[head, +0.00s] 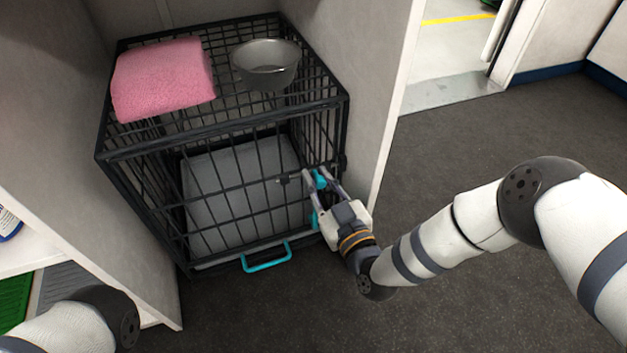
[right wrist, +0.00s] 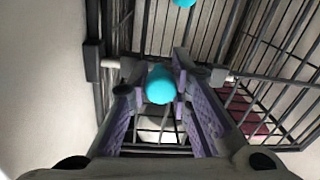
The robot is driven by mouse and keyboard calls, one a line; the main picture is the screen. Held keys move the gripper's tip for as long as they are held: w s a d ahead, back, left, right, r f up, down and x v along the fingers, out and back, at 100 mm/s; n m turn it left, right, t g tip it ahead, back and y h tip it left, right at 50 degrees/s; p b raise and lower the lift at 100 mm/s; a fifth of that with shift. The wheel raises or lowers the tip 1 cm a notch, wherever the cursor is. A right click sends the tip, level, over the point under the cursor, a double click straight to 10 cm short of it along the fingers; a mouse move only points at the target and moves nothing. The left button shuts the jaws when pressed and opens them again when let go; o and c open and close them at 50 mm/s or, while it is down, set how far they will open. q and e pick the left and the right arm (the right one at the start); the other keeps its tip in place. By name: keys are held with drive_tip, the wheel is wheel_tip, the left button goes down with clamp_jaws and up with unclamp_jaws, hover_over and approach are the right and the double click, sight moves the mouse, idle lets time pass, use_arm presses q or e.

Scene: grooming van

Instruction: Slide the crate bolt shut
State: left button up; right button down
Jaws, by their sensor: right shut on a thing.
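The black wire crate (head: 225,128) stands in a recess between pale panels, its barred front facing me. The bolt's turquoise knob (head: 320,180) is near the right end of the crate front. My right gripper (head: 317,177) is shut on this knob, which also shows between the fingers in the right wrist view (right wrist: 161,85). A dark bracket (right wrist: 93,62) sits on the crate post beside the bolt in that view. The fingers partly cover the bolt, and I cannot tell how far its rod reaches into the bracket. My left gripper is out of view.
A folded pink towel (head: 163,78) and a metal bowl (head: 265,65) rest on the crate top. A turquoise handle (head: 266,257) sticks out low at the front. The right panel (head: 375,95) is close beside my gripper. Dark floor (head: 480,150) is open to the right.

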drive_tip(key=shift+w+d, duration=0.1)
drive_tip(key=shift+d, duration=0.1)
drive_tip(key=c, duration=1.4)
unclamp_jaws()
drive_tip(key=v, duration=1.2)
drive_tip(key=shift+f, duration=0.1)
